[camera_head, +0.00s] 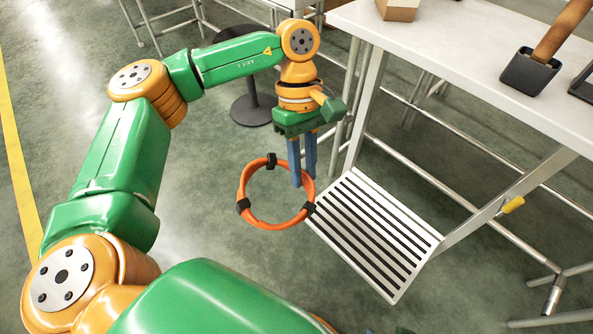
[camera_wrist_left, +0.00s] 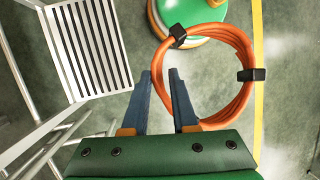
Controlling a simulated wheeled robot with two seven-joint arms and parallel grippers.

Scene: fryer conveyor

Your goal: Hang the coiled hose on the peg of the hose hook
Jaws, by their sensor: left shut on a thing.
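The coiled hose is an orange ring with black ties (camera_head: 247,213), hanging in the air near the middle of the head view. My left gripper (camera_head: 303,178) points down with its blue fingers at the coil's right side and is shut on it. In the left wrist view the coil (camera_wrist_left: 246,100) reaches up and right from the fingers (camera_wrist_left: 162,88). I cannot identify the hose hook for certain. A short yellow piece (camera_head: 513,204) sticks out from the table's slanted support, and I cannot tell whether it is the peg.
A slatted metal step (camera_head: 372,235) is just right of the coil, also in the left wrist view (camera_wrist_left: 92,45). A round black base (camera_head: 252,108) stands behind my arm.

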